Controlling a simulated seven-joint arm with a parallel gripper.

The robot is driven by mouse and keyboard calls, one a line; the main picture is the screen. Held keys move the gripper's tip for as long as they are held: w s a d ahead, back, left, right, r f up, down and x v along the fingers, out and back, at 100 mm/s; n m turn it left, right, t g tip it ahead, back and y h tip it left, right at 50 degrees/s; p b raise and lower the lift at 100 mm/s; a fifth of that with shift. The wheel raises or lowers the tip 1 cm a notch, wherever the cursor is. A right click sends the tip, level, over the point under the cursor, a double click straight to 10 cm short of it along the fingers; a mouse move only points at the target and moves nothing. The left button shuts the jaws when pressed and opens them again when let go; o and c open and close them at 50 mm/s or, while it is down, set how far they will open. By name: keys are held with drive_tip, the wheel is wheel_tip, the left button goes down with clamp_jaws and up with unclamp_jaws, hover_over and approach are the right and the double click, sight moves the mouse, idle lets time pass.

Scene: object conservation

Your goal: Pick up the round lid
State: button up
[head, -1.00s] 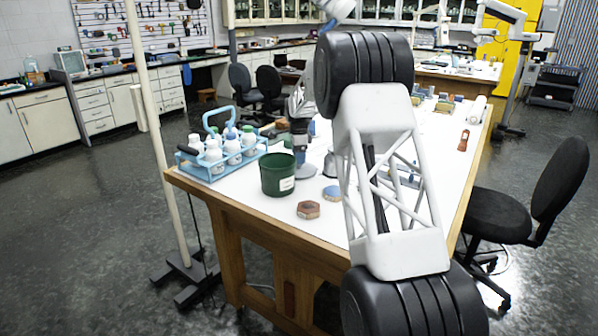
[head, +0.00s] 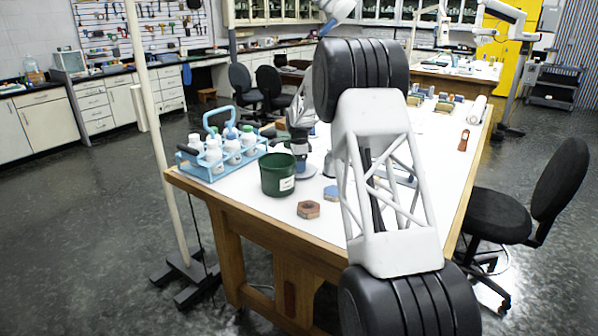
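A green round container (head: 278,178) with a white label stands open, with no lid on it, near the front of the white bench. A low brown six-sided piece (head: 308,210) lies in front of it. A low blue-topped piece (head: 331,194) lies to its right, next to my arm; its outline is small and looks angular, so I cannot tell whether it is the round lid. My gripper (head: 299,150) points down behind the green container, above or beside a grey round base (head: 305,172). Its fingers are too small and dark to tell open from shut.
A blue carrier (head: 228,163) with white bottles stands left of the container. My large arm links cover the middle of the bench. Several small items lie along the far part of the bench. A black chair (head: 510,215) stands at right.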

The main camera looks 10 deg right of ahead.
drive_tip(key=c, duration=0.9)
drive_tip(key=shift+o, duration=0.2)
drive_tip(key=shift+r, duration=0.15)
wheel_tip(320, 180, up, 18)
idle(0.6)
drive_tip(key=s+a+n, duration=0.2)
drive_tip(key=s+a, duration=0.7)
drive_tip(key=s, duration=0.2)
drive_tip(key=shift+s+a+f+n, duration=0.2)
drive_tip(key=shift+a+n, duration=0.15)
drive_tip(key=shift+n, duration=0.05)
